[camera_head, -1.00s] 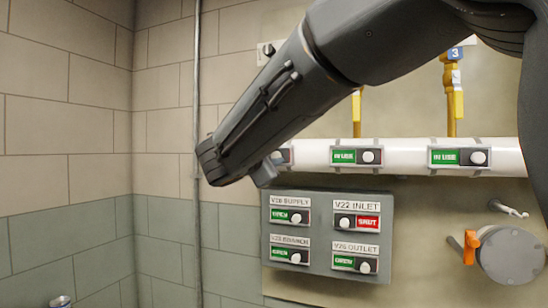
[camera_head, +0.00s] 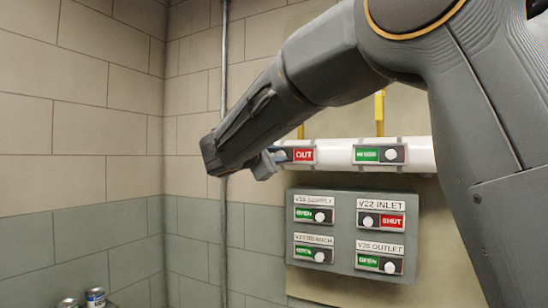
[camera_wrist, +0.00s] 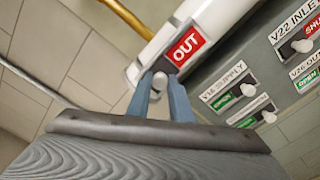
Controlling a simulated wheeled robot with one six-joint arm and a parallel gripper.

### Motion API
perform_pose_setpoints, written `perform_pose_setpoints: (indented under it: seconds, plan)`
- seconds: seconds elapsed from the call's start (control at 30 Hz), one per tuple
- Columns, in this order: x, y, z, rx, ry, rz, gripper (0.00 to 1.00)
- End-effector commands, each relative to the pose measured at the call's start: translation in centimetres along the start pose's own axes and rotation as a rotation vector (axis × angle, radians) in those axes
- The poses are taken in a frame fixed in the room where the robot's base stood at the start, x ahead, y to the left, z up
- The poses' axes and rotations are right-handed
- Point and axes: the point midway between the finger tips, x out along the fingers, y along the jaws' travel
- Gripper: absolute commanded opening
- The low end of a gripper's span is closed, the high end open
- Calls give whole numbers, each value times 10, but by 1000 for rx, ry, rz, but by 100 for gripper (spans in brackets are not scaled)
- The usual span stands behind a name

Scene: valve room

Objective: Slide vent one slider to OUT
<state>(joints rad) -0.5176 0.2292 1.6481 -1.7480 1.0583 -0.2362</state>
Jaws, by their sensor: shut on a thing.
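The leftmost slider on the white pipe shows a red OUT plate (camera_head: 303,155), which also shows in the wrist view (camera_wrist: 186,46). Its pale knob (camera_wrist: 161,80) is at the left end of the slot in the head view. My gripper (camera_head: 268,164) is at that left end. In the wrist view my gripper (camera_wrist: 162,92) has one blue-grey finger on each side of the knob and is shut on it. The number of this slider cannot be read here.
Another slider (camera_head: 380,154) on the white pipe (camera_head: 340,152) shows green. Below, a grey panel (camera_head: 343,233) holds several sliders, with V22 INLET (camera_head: 380,220) at red SHUT. A vertical conduit (camera_head: 224,95) runs near the corner. Cans (camera_head: 95,298) stand low at the left.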

Motion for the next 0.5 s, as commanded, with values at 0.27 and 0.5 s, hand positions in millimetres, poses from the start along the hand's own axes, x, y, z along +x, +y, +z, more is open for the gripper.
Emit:
perform_pose_setpoints:
  seconds: [0.27, 0.5]
  plan:
    - [-1, 2, -2, 0, 4, 5, 39]
    - [-2, 2, -2, 0, 4, 5, 39]
